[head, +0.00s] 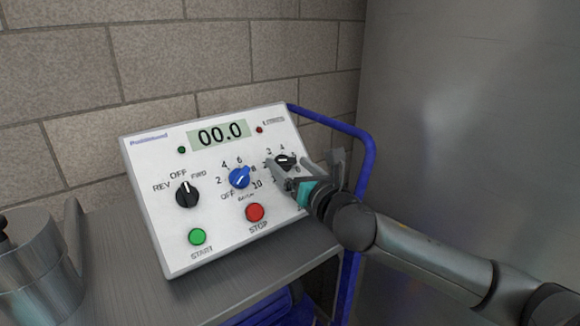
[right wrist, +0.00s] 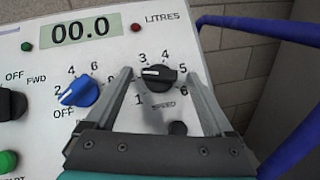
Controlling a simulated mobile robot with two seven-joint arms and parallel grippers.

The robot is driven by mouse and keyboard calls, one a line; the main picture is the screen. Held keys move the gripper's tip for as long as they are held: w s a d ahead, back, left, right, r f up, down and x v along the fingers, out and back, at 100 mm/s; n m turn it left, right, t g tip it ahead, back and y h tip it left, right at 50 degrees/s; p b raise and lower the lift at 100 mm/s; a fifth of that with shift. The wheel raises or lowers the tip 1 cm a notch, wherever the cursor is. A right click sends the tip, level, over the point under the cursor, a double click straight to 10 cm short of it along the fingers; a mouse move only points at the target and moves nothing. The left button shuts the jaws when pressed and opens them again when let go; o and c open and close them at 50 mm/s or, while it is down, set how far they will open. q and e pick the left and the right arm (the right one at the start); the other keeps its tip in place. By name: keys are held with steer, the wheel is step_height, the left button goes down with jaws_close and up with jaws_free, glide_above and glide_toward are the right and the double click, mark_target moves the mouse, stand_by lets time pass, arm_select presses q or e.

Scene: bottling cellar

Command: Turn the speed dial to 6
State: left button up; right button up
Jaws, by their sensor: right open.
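The speed dial (head: 285,160) is a black knob at the right of the white control panel. In the right wrist view the dial (right wrist: 158,77) shows a white mark pointing left, between the 1 and the 3; no 2 is visible there, with a finger close by. The 6 is at its lower right. My right gripper (head: 302,161) is open in front of the dial. In the right wrist view its fingers (right wrist: 159,75) stand on either side of the knob; contact cannot be told. My left gripper is not in view.
The panel (head: 150,225) also bears a black direction knob (head: 187,194), a blue batch knob (head: 239,177), a green start button (head: 197,237) and a red stop button (head: 255,212). Its display (head: 220,134) reads 00.0. A blue rail (head: 366,165) stands close to the right.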

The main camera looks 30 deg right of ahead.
steer(key=shift+w, duration=0.35)
steer(key=shift+c, duration=0.4)
steer(key=c, duration=1.3)
